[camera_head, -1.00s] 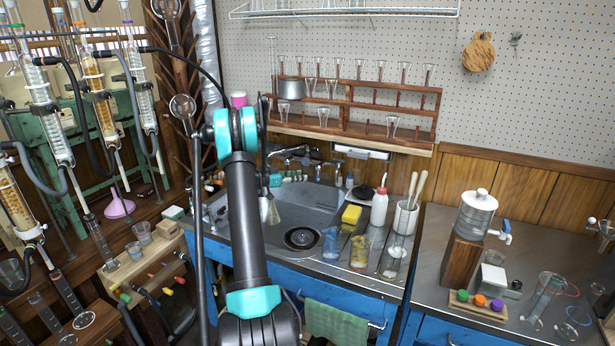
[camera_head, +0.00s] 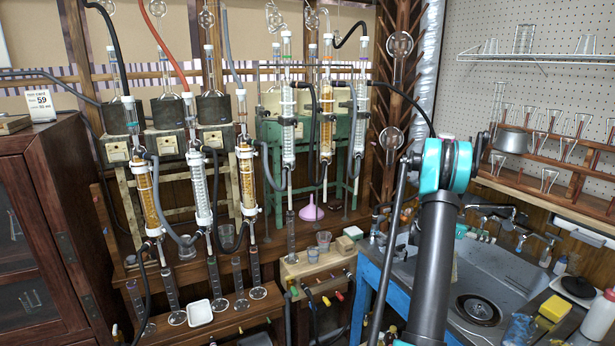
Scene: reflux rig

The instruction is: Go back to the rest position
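My arm rises from the bottom edge at the right of centre in the head view, a dark link with teal joint covers. Its upper joint stands in front of the sink area. My gripper cannot be made out; the arm hides what lies behind it. I cannot see whether it holds anything.
The reflux rig with several glass condensers (camera_head: 288,120) fills the middle, on a wooden bench. A dark wooden cabinet (camera_head: 30,240) stands left. The sink (camera_head: 490,265), yellow sponge (camera_head: 553,309) and glassware rack (camera_head: 560,175) are at right.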

